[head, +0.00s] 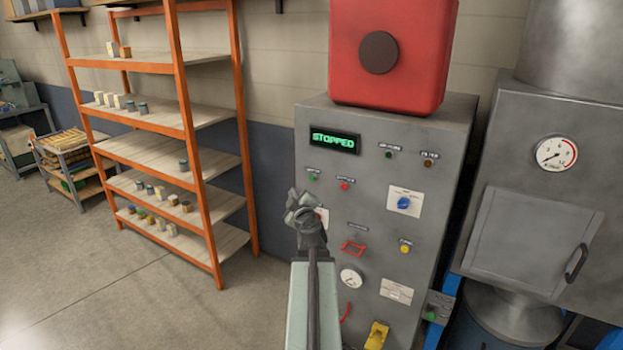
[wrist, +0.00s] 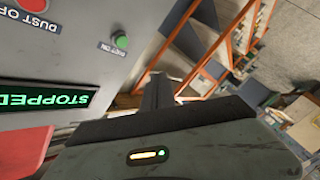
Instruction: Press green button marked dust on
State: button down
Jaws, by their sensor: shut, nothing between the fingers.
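The green button (head: 312,178) is small and sits on the grey control cabinet, below the lit display and left of a red button (head: 344,186). In the wrist view the green button (wrist: 121,42) stands out from the panel beside a label that reads DUST ON. My gripper (head: 303,198) is shut and empty, just below the green button in the head view. In the wrist view my gripper (wrist: 157,90) lies below and right of the button, apart from it in the picture. The exact depth gap cannot be told.
The display (head: 334,140) reads STOPPED. A blue knob (head: 404,202), a yellow button (head: 405,246) and a gauge (head: 351,277) are on the same cabinet (head: 365,225). An orange shelf (head: 188,140) stands to the left. The floor (head: 100,290) in front of it is clear.

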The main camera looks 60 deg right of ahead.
aim_at(312, 178)
jog(key=shift+d, duration=4.35)
jog(key=shift+d, duration=0.4)
jog(key=shift+d, duration=0.4)
jog(key=shift+a, duration=0.8)
